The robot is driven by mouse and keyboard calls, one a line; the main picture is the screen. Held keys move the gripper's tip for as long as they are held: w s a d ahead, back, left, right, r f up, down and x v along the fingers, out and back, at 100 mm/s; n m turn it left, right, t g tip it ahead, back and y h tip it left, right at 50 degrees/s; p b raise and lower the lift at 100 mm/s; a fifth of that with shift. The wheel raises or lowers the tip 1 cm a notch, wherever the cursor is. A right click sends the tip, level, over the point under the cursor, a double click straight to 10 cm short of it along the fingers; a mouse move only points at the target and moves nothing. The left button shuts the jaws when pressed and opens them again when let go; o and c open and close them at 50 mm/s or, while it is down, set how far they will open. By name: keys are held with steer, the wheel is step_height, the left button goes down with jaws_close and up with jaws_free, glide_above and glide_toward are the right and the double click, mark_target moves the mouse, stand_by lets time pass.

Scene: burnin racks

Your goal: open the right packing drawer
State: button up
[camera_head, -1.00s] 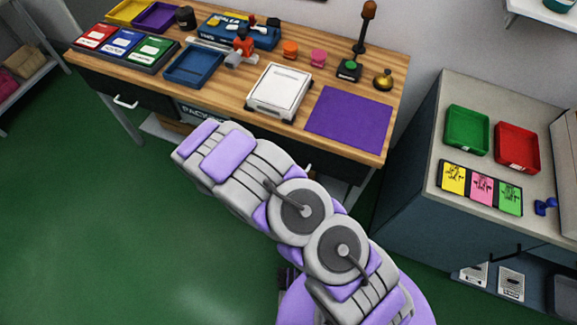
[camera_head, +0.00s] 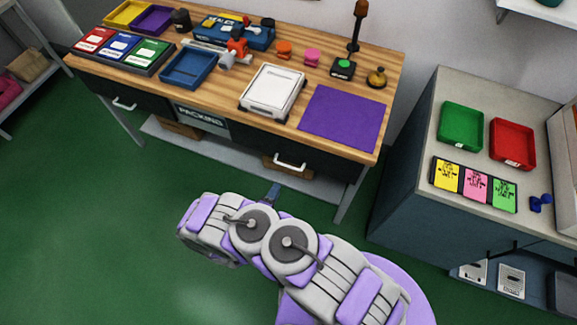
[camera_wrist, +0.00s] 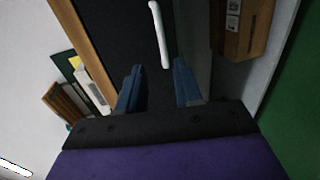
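The right packing drawer (camera_head: 322,167) is a dark front under the right half of the wooden packing table, and it looks shut. In the wrist view the handle (camera_wrist: 159,34) lies ahead of my gripper (camera_wrist: 158,88), slightly right of midway between the fingers. The two blue fingers are apart with nothing between them. In the head view my gripper (camera_head: 272,191) shows only as a small blue tip below the handle, apart from it; my arm hides the rest.
The left drawer's handle (camera_head: 124,104) and a PACKING sign (camera_head: 201,118) are on the table front. A lower shelf (camera_head: 225,147) holds brown boxes. A purple mat (camera_head: 343,117) lies on the tabletop's right end. A grey cabinet (camera_head: 412,180) stands right; green floor is free in front.

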steer(key=b, duration=0.2)
glide_toward(287, 165)
steer(key=w+f, duration=0.2)
steer(key=x, duration=0.2)
steer(key=b+x, duration=0.1)
steer(key=x, duration=0.5)
steer(key=shift+d+r+b, duration=0.3)
steer(key=shift+d+r, duration=0.1)
steer(key=shift+a, duration=0.35)
steer(key=shift+d, duration=0.4)
steer(key=c, duration=0.5)
jaws_close()
steer(key=shift+a, duration=0.1)
